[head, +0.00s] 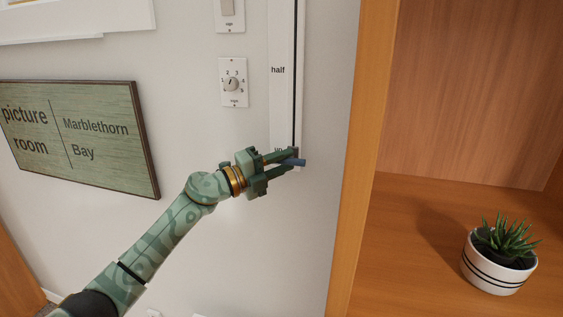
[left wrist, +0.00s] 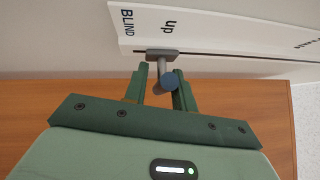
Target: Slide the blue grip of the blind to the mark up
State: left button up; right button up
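The blue grip (head: 299,162) sits on the vertical slot of the white blind strip (head: 283,110) by the wall's right end. In the left wrist view the blue grip (left wrist: 168,81) stands out on a grey stem from a slider, beside the word "up" (left wrist: 170,27). In the head view that lower label is mostly hidden by my gripper; "half" is higher up. My left gripper (head: 291,158) is around the grip, one finger on each side. Its fingers look open, with a gap on one side of the grip in the wrist view. My right gripper is not in view.
A wooden shelf unit (head: 365,120) stands close to the right of the strip, with a potted plant (head: 497,268) in it. A dial plate (head: 233,83) and a "picture room" sign (head: 80,135) are on the wall to the left.

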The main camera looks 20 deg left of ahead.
pick_arm(q)
jog(key=b+v, duration=0.2)
jog(key=v, duration=1.4)
jog(key=shift+a+b, duration=0.2)
jog(key=shift+b, duration=0.2)
jog(key=shift+s, duration=0.1)
